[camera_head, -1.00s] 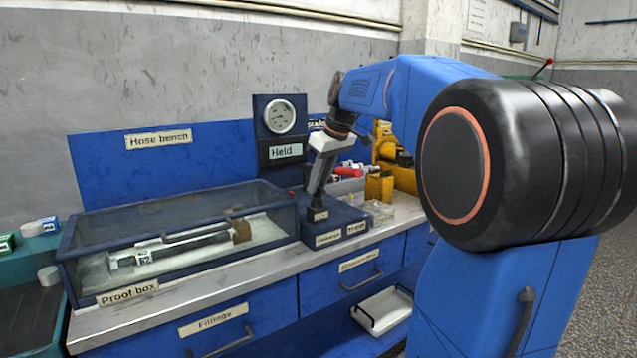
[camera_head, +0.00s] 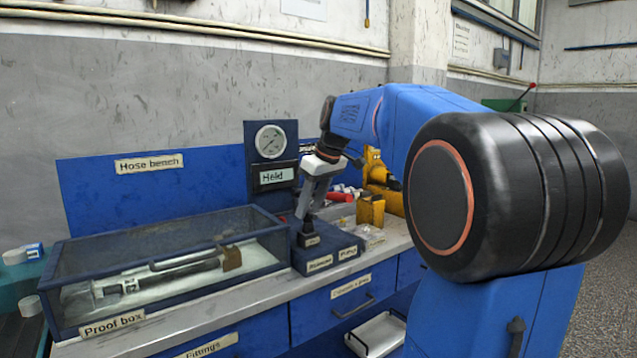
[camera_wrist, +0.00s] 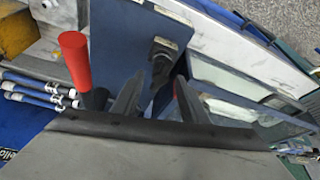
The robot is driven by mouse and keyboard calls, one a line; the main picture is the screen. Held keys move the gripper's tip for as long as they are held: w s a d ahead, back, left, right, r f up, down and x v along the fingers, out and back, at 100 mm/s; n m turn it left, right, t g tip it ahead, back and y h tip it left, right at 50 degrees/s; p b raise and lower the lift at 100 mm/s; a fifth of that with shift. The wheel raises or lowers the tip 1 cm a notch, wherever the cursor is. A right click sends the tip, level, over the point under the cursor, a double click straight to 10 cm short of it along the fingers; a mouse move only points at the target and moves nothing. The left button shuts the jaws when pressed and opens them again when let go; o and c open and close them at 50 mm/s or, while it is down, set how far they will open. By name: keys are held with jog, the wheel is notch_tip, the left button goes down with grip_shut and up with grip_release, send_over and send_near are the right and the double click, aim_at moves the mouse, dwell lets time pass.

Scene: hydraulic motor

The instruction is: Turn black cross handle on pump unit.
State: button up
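The pump unit is a dark blue box (camera_head: 325,262) on the bench, with a gauge panel marked "Held" (camera_head: 272,177) behind it. A black handle (camera_head: 308,228) stands on its top near the left side; its cross shape is too small to make out. In the wrist view a black knob-like part (camera_wrist: 163,48) on the blue top lies just beyond my fingertips. My gripper (camera_head: 304,216) points down at the black handle, close above or beside it; I cannot tell if they touch. In the wrist view my gripper (camera_wrist: 160,80) has its two fingers apart with nothing visibly held between them.
A glass-topped proof box (camera_head: 170,262) stands left of the unit. A red grip (camera_wrist: 75,58) rises close beside one finger in the wrist view. Yellow blocks (camera_head: 370,210) stand to the right. A clear tray (camera_head: 368,236) lies beside the unit.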

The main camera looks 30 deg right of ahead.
jog(key=v, duration=1.6)
jog(key=shift+s+r, duration=0.2)
jog(key=shift+r, duration=0.05)
jog(key=s+a+f+m, duration=0.1)
jog(key=s+a+f, duration=0.45)
jog(key=f, duration=0.35)
jog(key=s+a+f+m, duration=0.1)
jog(key=s+a+f, duration=0.4)
jog(key=a+f, duration=0.25)
jog(key=s+a+f, duration=0.2)
jog(key=s+f, duration=0.4)
jog(key=f, duration=0.4)
jog(key=s+a+f+m+h, duration=0.1)
jog(key=s+a+f, duration=0.1)
jog(key=s+f, duration=0.5)
notch_tip(320, 180, down, 4)
jog(key=shift+a+f+t, duration=0.15)
jog(key=shift+a+t, duration=0.15)
jog(key=shift+a, duration=0.1)
